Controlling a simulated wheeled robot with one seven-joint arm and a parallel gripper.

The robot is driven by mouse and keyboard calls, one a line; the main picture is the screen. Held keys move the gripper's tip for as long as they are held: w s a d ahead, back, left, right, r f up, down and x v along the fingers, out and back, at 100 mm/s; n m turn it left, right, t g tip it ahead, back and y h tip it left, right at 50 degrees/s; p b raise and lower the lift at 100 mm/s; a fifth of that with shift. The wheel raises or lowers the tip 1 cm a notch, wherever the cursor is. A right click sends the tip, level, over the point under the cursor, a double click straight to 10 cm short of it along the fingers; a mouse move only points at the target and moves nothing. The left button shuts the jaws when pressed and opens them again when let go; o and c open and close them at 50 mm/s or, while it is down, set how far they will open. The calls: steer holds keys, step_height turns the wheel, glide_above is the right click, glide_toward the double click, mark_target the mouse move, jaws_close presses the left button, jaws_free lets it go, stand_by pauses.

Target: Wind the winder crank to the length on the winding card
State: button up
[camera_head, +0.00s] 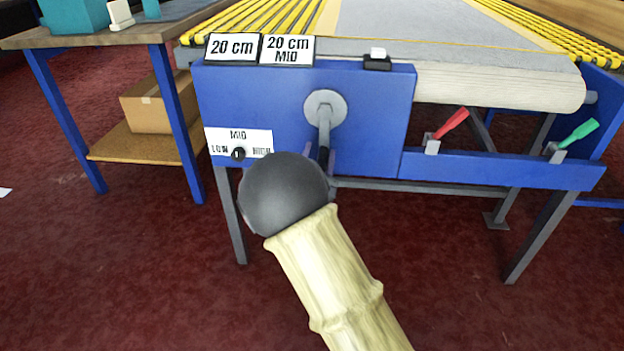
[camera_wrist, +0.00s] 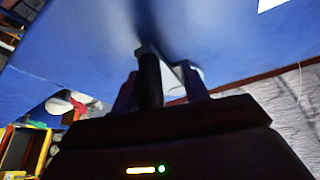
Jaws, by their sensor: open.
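The blue winder housing (camera_head: 365,130) carries a grey crank hub (camera_head: 325,108), and the crank arm (camera_head: 324,132) hangs downward from it. The dark crank handle (camera_head: 323,155) is mostly hidden behind my arm in the head view. In the wrist view, the handle (camera_wrist: 150,80) stands between the fingers of my open gripper (camera_wrist: 160,92); I cannot tell whether they touch it. Two cards on top of the housing read "20 cm" (camera_head: 232,47) and "20 cm MID" (camera_head: 287,50). A black knob (camera_head: 238,153) sits on a LOW, MID, HIGH label; its setting is unclear.
Red (camera_head: 452,123) and green (camera_head: 580,133) levers stand on the blue rail below. A small black switch (camera_head: 377,60) is on the housing top. A side table (camera_head: 110,38) stands left, with a cardboard box (camera_head: 150,105) beneath.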

steer(key=p+v, duration=0.4)
steer(key=v, duration=1.3)
steer(key=shift+r, duration=0.15)
steer(key=w+d+r+g+y+p, duration=0.2)
steer(key=w+d+r+g+p, duration=0.1)
steer(key=w+d+g+p, duration=0.5)
steer(key=s+d+r+n+g+y+p, duration=0.1)
steer(key=s+d+r+n+g+p, duration=0.1)
steer(key=s+d+r+g, duration=0.35)
steer(key=s+d+r+n+g+p, duration=0.2)
steer(key=s+d+r+p, duration=0.1)
steer(key=s, duration=0.5)
steer(key=s+d+r+n+g+y+p, duration=0.1)
steer(key=s+d+r+n+g+p, duration=0.1)
steer(key=s+d+r+g, duration=0.4)
step_height(320, 180, up, 34)
steer(key=a+t+p, duration=0.1)
steer(key=t+p, duration=0.1)
steer(key=p, duration=3.5)
steer(key=shift+s+r, duration=0.2)
steer(key=shift+s, duration=0.1)
